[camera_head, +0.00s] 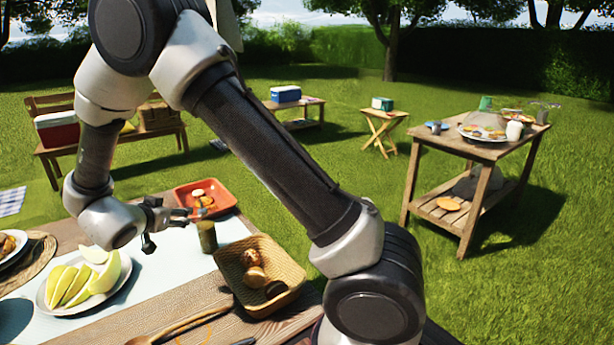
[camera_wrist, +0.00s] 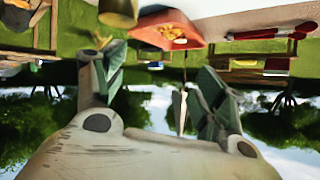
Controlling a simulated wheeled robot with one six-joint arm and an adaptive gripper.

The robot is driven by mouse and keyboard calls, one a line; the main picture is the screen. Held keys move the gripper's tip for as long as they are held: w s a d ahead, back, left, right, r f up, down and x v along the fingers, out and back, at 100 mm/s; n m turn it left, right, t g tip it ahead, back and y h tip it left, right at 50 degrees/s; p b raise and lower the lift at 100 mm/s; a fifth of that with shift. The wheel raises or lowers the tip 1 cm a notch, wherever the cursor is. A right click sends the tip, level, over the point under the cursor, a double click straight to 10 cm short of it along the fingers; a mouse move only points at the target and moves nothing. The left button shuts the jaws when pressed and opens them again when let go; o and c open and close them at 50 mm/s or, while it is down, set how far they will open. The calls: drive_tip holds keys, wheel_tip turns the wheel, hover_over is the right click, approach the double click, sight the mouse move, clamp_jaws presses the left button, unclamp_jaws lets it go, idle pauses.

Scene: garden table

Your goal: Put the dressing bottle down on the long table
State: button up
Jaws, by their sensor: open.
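The dressing bottle (camera_head: 207,237), small and olive-brown, stands upright on the long table (camera_head: 190,302), between the orange tray and the wicker basket. My gripper (camera_head: 172,220) is just left of it, open and empty. In the wrist view, which is upside down, my gripper's two fingers are spread wide with nothing between them (camera_wrist: 160,80). The bottle shows at that view's top edge (camera_wrist: 118,10), partly cut off and apart from the fingers.
An orange tray (camera_head: 226,206) with food sits behind the bottle. A wicker basket (camera_head: 285,289) with rolls is in front right. A plate of melon slices (camera_head: 47,297) is at left. A wooden side table (camera_head: 410,138) with dishes stands on the grass at right.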

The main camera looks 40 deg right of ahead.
drive_tip(key=w+d+r+n+t+y, duration=0.25)
drive_tip(key=r+y, duration=0.25)
drive_tip(key=r, duration=0.6)
drive_tip(key=s+d+r+n+g+y, duration=0.2)
drive_tip(key=s+d+r+n+y, duration=0.3)
drive_tip(key=s+r, duration=0.4)
drive_tip(key=s+d+g+h, duration=0.1)
drive_tip(key=s+d+g, duration=0.1)
drive_tip(key=s+d, duration=0.3)
drive_tip(key=s+d+n+g, duration=0.1)
drive_tip(key=s+d, duration=0.4)
drive_tip(key=s, duration=0.9)
drive_tip(key=s+d+n+g+h, duration=0.1)
drive_tip(key=s+d+g, duration=0.2)
drive_tip(key=s+d, duration=0.3)
drive_tip(key=s+f, duration=0.1)
drive_tip(key=s, duration=0.2)
drive_tip(key=shift+s+h, duration=0.3)
